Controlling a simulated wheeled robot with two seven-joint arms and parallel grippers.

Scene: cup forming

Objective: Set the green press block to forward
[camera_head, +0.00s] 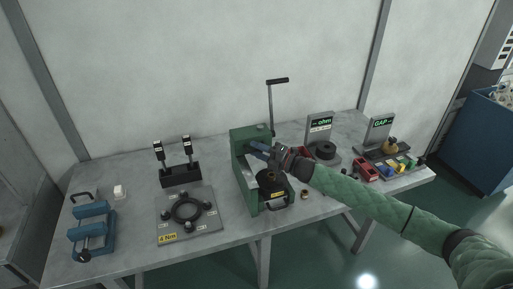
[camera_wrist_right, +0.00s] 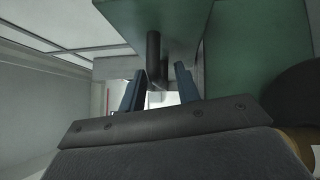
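The green press (camera_head: 246,183) stands at the middle of the table's front, with a tall dark lever (camera_head: 271,105) rising behind it. Its upper green block (camera_head: 250,133) also shows in the right wrist view (camera_wrist_right: 165,18), above a dark vertical rod (camera_wrist_right: 153,52). My right gripper (camera_head: 256,149) reaches in from the right, just in front of the block. In the wrist view its two blue fingers (camera_wrist_right: 160,88) are apart, with the rod seen beyond the gap between them. I cannot tell whether they touch anything. My left gripper is not in view.
Left of the press lie a grey ring fixture plate (camera_head: 194,231), a black stand (camera_head: 181,176) and a blue vise (camera_head: 92,232). Right of it are the ohm gauge stand (camera_head: 320,128), a red block (camera_head: 366,169) and the GAP station (camera_head: 380,130). My right forearm crosses above the table's right half.

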